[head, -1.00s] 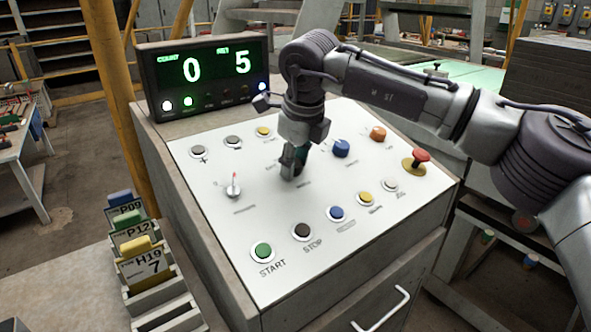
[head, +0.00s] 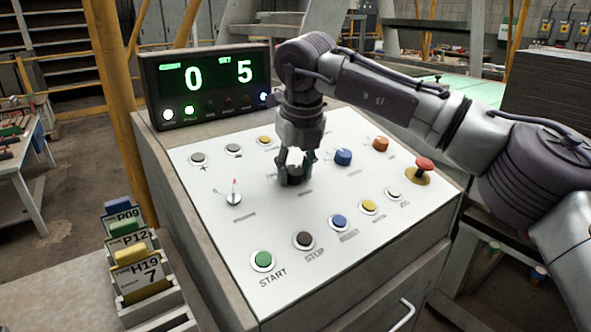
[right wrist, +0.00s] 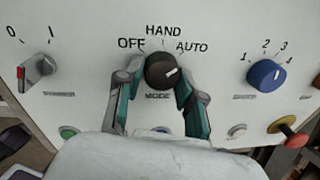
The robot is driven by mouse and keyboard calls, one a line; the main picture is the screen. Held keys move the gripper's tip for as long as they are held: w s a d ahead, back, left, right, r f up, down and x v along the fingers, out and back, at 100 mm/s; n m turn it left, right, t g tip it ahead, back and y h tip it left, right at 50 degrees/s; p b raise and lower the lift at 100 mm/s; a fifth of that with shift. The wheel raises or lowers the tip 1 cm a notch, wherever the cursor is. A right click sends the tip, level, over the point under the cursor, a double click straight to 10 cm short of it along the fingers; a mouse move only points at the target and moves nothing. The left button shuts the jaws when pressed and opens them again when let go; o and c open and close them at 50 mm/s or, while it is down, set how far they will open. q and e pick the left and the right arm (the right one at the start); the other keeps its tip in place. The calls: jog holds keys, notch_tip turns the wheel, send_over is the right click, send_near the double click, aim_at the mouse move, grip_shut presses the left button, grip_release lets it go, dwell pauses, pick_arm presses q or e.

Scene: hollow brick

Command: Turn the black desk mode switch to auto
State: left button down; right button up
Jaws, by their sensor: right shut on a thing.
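The black mode switch (right wrist: 158,68) is a round knob on the white desk panel, with the labels OFF, HAND and AUTO above it in the right wrist view. Its white pointer mark leans up and to the right, toward the AUTO side. My right gripper (right wrist: 160,92) is shut on this knob, one finger on its left side and one on its right. In the head view the right gripper (head: 296,172) reaches down to the middle of the panel and mostly hides the knob. My left gripper is in neither view.
A red-tipped power switch (right wrist: 38,70) lies left of the knob and a blue selector (right wrist: 266,75) lies right. A red mushroom button (head: 425,163) stands at the panel's right. START and STOP buttons line the front. A display (head: 212,85) stands behind, card slots (head: 165,312) at left.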

dwell(0.3)
jog(key=o, duration=1.1)
jog(key=shift+o, duration=0.2)
jog(key=a+v, duration=0.1)
jog(key=v, duration=1.1)
jog(key=shift+d, duration=0.45)
